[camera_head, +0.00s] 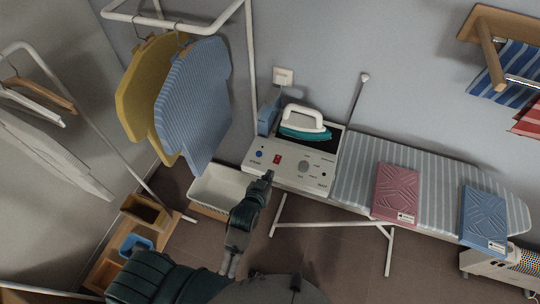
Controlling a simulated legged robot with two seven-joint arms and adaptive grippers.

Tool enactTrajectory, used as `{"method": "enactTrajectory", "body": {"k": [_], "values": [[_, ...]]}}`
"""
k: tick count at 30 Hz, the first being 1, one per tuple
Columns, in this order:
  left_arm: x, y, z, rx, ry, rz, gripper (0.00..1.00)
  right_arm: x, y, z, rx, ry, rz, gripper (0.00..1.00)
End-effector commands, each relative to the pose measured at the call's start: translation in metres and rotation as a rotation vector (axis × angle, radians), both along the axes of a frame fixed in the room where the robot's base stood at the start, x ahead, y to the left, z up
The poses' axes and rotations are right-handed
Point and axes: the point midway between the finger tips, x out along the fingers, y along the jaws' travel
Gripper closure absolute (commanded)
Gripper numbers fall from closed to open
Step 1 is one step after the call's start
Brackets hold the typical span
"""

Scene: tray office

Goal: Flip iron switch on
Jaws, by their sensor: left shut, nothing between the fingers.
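The iron station (318,175) is a pale box at the left end of the ironing board, with a front panel. A teal and white iron (305,124) rests on its dark top. The panel carries a red switch (277,159), a blue knob (259,154) and a grey dial (303,166). Whether the switch is on or off is too small to tell. My left gripper (268,175) is shut and empty, its tip just below the red switch in the picture. Contact with the panel cannot be told. My right gripper is out of view.
The striped ironing board (348,174) holds a pink box (397,190) and a blue box (484,217). A white bin (207,189) stands left of my gripper. A yellow shirt (138,100) and a blue shirt (193,95) hang on a rack at left.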

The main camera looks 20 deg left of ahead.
Motion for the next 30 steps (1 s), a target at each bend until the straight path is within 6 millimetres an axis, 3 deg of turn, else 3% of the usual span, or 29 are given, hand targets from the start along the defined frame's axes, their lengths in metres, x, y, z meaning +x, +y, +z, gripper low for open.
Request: {"method": "enactTrajectory", "body": {"k": [1,4,17,23,30], "values": [[0.0,0.003,0.013,-0.003,-0.018,0.006,1.0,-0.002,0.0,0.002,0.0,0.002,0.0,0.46],[-0.001,0.005,0.024,-0.006,-0.036,0.014,1.0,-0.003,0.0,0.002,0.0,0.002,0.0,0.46],[0.004,0.005,0.024,-0.006,-0.039,0.013,1.0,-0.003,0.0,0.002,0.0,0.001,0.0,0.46],[0.032,0.004,0.014,-0.006,-0.04,0.013,1.0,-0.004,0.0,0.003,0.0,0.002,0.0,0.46],[0.08,0.002,-0.005,-0.007,-0.04,0.013,1.0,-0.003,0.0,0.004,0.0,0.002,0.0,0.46]]}}
